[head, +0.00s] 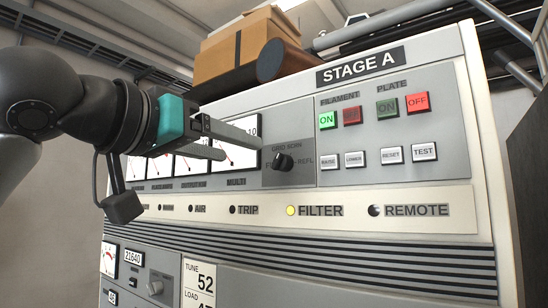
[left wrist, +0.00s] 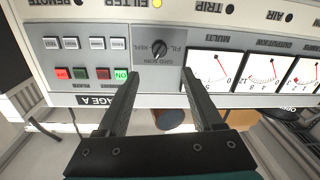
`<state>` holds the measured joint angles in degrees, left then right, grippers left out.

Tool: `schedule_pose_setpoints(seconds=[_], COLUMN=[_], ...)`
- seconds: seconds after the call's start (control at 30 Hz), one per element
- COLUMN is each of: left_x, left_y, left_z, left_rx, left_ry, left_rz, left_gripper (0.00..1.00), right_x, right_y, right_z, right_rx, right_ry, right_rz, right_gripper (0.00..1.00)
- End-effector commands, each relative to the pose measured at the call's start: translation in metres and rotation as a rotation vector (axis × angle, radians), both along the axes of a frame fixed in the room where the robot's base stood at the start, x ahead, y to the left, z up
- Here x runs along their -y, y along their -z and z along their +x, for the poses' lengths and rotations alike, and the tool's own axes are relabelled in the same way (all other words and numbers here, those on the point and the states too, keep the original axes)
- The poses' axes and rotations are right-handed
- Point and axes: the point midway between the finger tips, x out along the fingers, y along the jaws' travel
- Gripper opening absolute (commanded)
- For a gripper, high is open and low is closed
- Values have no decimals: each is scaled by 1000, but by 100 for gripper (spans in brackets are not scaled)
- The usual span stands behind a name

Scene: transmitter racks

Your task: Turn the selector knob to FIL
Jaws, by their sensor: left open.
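The selector knob (head: 283,162) is a small black knob on the grey STAGE A panel, right of the MULTI meter. Print around it reads GRID, SCRN, FIL and REFL. The knob partly covers the lower print, and I cannot tell its exact setting. My left gripper (head: 241,148) is open and empty, its two fingers pointing right toward the knob, apart from it. In the left wrist view the knob (left wrist: 159,48) appears upside down, just beyond and between the fingertips (left wrist: 161,73). My right gripper is not in view.
The meters (head: 232,157) lie behind my left fingers. Right of the knob are the lit green FILAMENT ON button (head: 327,120), the red PLATE OFF button (head: 416,102) and several white buttons. Below, the FILTER lamp (head: 290,210) glows yellow. Cardboard boxes (head: 238,50) sit on the cabinet.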

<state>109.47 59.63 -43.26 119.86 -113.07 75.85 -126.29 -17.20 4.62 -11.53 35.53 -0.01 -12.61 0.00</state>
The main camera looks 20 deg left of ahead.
Motion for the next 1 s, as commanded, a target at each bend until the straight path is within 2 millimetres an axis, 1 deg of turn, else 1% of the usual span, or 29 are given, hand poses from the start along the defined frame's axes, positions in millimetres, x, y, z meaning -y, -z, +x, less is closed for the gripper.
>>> schedule_pose_setpoints(seconds=[0.03,0.3,0.4,0.5,0.7,0.97,1.0], left_x=[5,22,26,30,33,33,33], left_y=[0,0,0,-1,0,1,0], left_z=[12,68,84,96,108,109,109], left_rx=[-6,-5,-5,-4,-1,-1,-1], left_ry=[3,4,3,3,2,2,2], left_rz=[0,-2,-3,-3,-2,-2,-2], left_gripper=[68,68,68,68,68,68,63], right_x=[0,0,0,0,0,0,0], right_y=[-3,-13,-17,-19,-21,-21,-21], right_z=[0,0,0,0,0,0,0], right_rx=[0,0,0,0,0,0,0], right_ry=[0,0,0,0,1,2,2], right_rz=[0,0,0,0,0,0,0], right_gripper=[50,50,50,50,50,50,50])
